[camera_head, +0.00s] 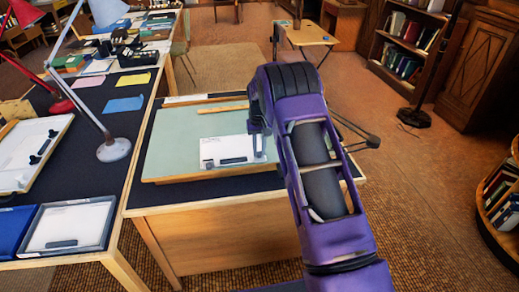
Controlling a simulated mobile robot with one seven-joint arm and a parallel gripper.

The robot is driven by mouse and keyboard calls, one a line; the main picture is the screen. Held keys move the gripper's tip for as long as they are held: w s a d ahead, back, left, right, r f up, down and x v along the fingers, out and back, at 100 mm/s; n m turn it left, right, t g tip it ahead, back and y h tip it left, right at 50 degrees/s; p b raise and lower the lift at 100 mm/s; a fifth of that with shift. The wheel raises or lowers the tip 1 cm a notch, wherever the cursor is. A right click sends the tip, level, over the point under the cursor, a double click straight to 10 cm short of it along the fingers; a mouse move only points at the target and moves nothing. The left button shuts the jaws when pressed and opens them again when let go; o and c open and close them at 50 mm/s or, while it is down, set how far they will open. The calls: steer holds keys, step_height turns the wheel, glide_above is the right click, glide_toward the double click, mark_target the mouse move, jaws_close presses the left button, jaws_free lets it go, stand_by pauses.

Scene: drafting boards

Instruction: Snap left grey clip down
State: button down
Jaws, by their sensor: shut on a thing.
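A white sheet or panel (224,149) lies on the pale green drafting board (180,142). A dark bar (233,161) lies along its lower edge. A small grey piece (208,163), possibly a clip, shows at the panel's lower left corner. My gripper (260,153) is at the panel's right end, pointing down close to the board. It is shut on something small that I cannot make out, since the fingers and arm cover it. Any clip at the right end is hidden or too small to tell.
A wooden strip (223,109) lies along the board's far side. On the left, a dark table (110,121) holds a lamp with a round base (114,149), a blue tray (14,228) and a white-filled tray (68,226). The green board's left part is clear.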

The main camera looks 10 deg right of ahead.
mark_target(260, 153)
steer(key=shift+s+f, duration=0.1)
steer(key=shift+f, duration=0.05)
steer(key=c, duration=0.8)
jaws_free()
steer(key=shift+o, duration=0.2)
step_height(260, 153, up, 18)
steer(key=shift+s+f, duration=0.15)
steer(key=shift+f, duration=0.1)
